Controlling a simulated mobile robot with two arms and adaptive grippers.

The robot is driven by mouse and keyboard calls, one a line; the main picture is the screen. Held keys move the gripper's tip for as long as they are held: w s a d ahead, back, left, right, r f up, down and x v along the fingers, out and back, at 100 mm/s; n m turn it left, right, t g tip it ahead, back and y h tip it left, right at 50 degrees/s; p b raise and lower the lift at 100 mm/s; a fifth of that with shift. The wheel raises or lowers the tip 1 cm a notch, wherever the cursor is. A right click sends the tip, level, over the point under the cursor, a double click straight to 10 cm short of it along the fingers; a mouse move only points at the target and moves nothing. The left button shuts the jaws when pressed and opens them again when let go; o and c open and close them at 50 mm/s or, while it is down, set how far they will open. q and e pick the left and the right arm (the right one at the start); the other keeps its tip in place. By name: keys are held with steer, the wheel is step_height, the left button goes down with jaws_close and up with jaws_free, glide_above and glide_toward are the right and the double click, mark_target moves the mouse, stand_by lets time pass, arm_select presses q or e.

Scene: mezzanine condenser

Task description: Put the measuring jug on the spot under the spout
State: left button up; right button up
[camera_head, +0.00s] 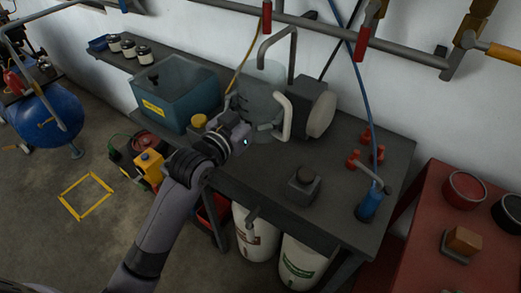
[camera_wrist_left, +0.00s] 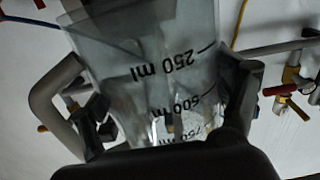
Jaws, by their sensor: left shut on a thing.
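The measuring jug (camera_head: 263,92) is clear, with a pale handle on its right side in the head view. It stands near the back of the dark workbench, close to the wall. My left gripper (camera_head: 236,117) reaches it from the front left and is shut on it. In the left wrist view the jug (camera_wrist_left: 155,75) fills the middle, its ml marks upside down, with a finger on each side. The grey spout (camera_head: 277,38) curves above the jug. The spot under it is hidden, and I cannot tell whether the jug's base touches the bench. My right gripper is out of view.
A grey round-faced device (camera_head: 308,107) stands close to the jug's right. A teal tank (camera_head: 178,92) is at its left. The bench's front middle is fairly clear.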

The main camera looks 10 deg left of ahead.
mark_target(259, 122)
arm_select(q)
step_height(259, 122, down, 5)
steer(key=shift+r, duration=0.15)
step_height(259, 122, down, 4)
steer(key=shift+f, duration=0.15)
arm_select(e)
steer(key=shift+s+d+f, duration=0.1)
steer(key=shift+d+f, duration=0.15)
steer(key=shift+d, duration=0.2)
arm_select(q)
steer(key=shift+f+b, duration=0.15)
steer(key=shift+b, duration=0.15)
steer(key=o, duration=1.2)
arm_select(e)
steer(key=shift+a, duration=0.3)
arm_select(q)
steer(key=shift+s, duration=0.15)
